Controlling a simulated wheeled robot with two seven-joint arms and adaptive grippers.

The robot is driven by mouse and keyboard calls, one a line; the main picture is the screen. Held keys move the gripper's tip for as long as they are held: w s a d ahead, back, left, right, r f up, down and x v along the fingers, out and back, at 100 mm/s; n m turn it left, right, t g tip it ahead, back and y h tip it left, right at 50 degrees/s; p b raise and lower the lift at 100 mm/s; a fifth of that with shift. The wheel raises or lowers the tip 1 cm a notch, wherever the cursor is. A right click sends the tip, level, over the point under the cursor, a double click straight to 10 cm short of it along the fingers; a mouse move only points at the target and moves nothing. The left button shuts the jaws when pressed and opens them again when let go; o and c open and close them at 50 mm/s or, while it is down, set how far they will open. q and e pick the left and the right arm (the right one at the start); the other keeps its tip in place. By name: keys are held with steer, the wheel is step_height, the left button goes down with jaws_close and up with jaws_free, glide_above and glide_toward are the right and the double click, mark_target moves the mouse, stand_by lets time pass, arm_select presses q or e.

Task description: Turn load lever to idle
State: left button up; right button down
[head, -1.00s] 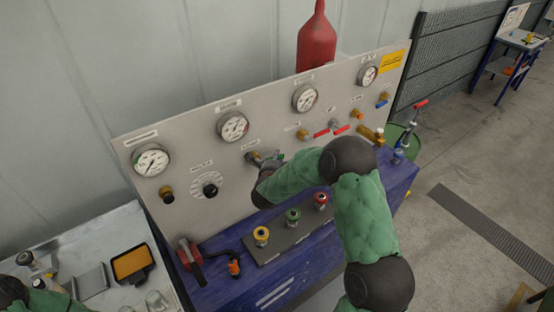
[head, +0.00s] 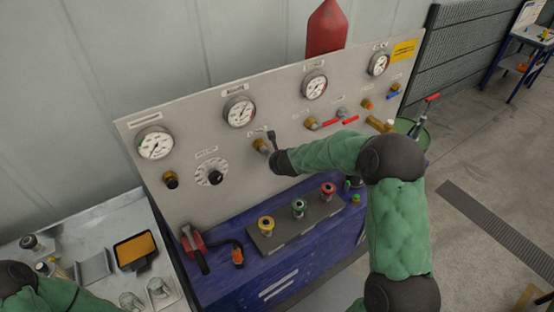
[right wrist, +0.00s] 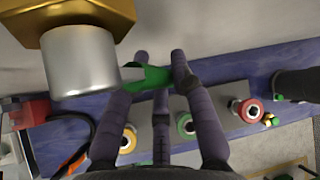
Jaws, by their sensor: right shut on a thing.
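The load lever shows in the right wrist view as a green handle (right wrist: 148,76) on a thin metal stem, beside a silver collar (right wrist: 80,60) and a brass valve body (right wrist: 85,14). In the head view the brass valve (head: 261,146) sits on the panel below the second gauge, and its handle is hidden by my gripper. My right gripper (head: 273,142) is at this valve. Its purple-grey fingers (right wrist: 160,78) are shut on the green handle in the right wrist view. My left arm shows at the lower left, but its gripper cannot be made out.
Below, yellow (head: 266,223), green (head: 299,208) and red (head: 328,190) ringed fittings stand on a plate. A red-and-black lever device (head: 193,243) is at the bench's left.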

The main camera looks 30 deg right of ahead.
steer(key=shift+s+a+f+m+y+p, duration=0.1)
steer(key=shift+a+f+m+y+p, duration=0.15)
steer(key=shift+a+m+y, duration=0.5)
steer(key=shift+s+a+f+m+y+p, duration=0.1)
steer(key=shift+a+f+m+y+p, duration=0.2)
steer(key=shift+a+y, duration=0.8)
steer(key=shift+d+r+y, duration=0.1)
steer(key=shift+r+y, duration=0.05)
steer(key=shift+y, duration=0.1)
steer(key=c, duration=1)
jaws_free()
steer(key=shift+r, duration=0.1)
steer(key=v, duration=1.2)
steer(key=shift+w, duration=0.15)
